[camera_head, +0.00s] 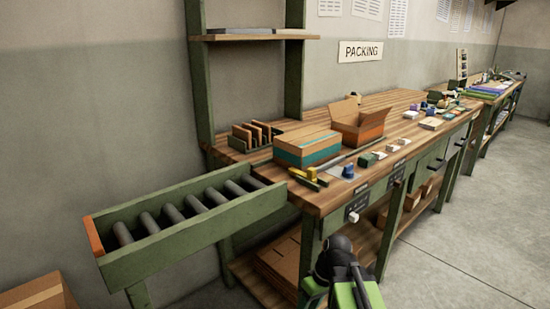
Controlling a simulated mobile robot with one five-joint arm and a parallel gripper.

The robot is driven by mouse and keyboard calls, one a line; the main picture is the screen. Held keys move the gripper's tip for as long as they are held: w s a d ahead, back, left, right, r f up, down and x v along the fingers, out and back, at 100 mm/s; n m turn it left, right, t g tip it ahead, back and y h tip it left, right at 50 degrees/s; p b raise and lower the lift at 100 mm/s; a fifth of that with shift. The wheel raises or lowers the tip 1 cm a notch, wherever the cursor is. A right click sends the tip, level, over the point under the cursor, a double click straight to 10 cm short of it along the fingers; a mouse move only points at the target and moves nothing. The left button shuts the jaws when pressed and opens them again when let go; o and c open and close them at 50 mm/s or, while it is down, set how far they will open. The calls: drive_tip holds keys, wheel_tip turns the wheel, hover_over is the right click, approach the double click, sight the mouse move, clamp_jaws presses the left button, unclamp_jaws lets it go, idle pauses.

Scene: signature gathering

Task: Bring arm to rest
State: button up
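My arm (341,270) shows at the bottom edge, in front of the bench's near end. I see a dark rounded joint and green links running out of the picture at the bottom. I cannot make out any gripper fingers, and nothing held is visible. The visible part of the arm stands in front of the lower shelf and front leg of the packing bench (325,198). I cannot tell whether it touches them.
A roller conveyor (180,228) joins the bench at left. A closed box (308,147), an open box (359,122) and small items crowd the bench top. A carton (38,293) stands at lower left. The floor (470,250) at right is clear.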

drive_tip(key=w+d+f+m+t+h, duration=0.1)
drive_tip(key=d+m+h, duration=0.2)
drive_tip(key=d+m, duration=0.35)
wheel_tip(320, 180, up, 32)
drive_tip(key=p, duration=3.1)
drive_tip(key=shift+d+f+p, duration=0.2)
drive_tip(key=shift+d+p, duration=0.2)
drive_tip(key=shift+d, duration=0.05)
drive_tip(key=shift+f, duration=0.1)
